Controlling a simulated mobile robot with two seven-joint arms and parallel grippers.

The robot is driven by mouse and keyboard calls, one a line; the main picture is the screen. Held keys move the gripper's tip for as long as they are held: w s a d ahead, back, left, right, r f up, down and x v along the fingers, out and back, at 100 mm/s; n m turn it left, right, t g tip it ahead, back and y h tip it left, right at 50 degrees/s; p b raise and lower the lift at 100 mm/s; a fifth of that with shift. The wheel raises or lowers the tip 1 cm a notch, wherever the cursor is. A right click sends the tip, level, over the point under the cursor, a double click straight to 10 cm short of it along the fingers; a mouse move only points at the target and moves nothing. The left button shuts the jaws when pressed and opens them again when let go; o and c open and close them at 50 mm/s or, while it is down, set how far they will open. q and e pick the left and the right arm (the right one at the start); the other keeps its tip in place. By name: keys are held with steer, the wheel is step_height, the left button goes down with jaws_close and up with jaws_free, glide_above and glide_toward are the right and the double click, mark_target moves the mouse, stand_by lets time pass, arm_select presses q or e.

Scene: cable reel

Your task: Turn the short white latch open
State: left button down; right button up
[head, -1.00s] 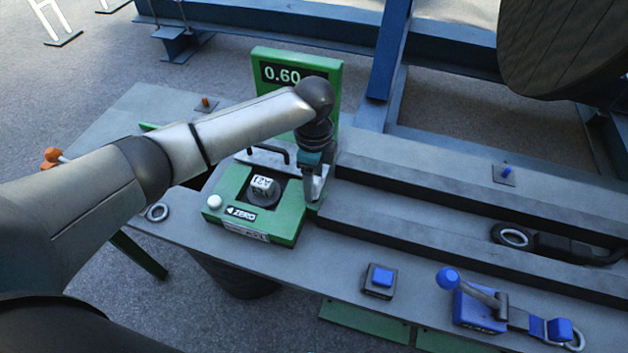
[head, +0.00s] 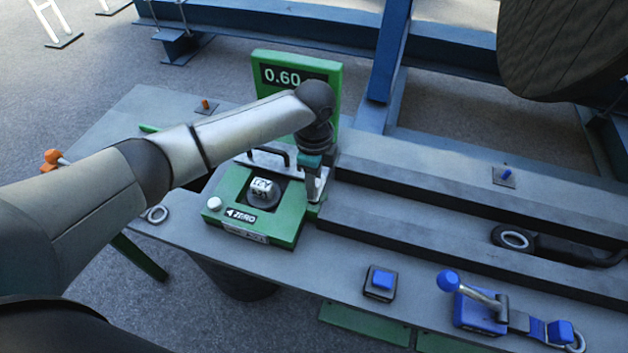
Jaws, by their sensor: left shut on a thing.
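The green counter unit (head: 272,228) stands on the grey bench, with a white ZERO button knob (head: 214,203) at its left corner. A white labelled wheel (head: 262,190) sits in its dark opening. My left gripper (head: 313,196) points down at the unit's right edge, its fingers closed. It is shut on a small piece there, which I take to be the short white latch. The fingers hide nearly all of it, so its angle cannot be told. My right gripper is not in view.
A green display (head: 333,88) reading 0.60 stands behind my arm. To the right are long grey rails (head: 440,215), a blue button (head: 382,280) and a blue-knobbed lever (head: 475,300). The bench front is clear between them.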

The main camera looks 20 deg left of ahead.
arm_select(q)
steer(key=shift+r+n+p, duration=0.15)
steer(key=shift+n+p, duration=0.15)
steer(key=shift+p, duration=0.35)
steer(key=n+p, duration=0.5)
steer(key=p, duration=0.2)
steer(key=shift+d+r+n, duration=0.1)
steer(key=shift+n, duration=0.2)
steer(key=shift+n+p, duration=0.85)
steer(key=shift+n, duration=0.05)
steer(key=n+p, duration=0.3)
steer(key=n, duration=0.1)
steer(key=shift+n, duration=0.3)
steer(key=n+p, duration=0.1)
steer(key=n, duration=0.2)
steer(key=shift+f+n+p, duration=0.2)
steer(key=shift+n+p, duration=0.35)
steer(key=shift+n, duration=0.55)
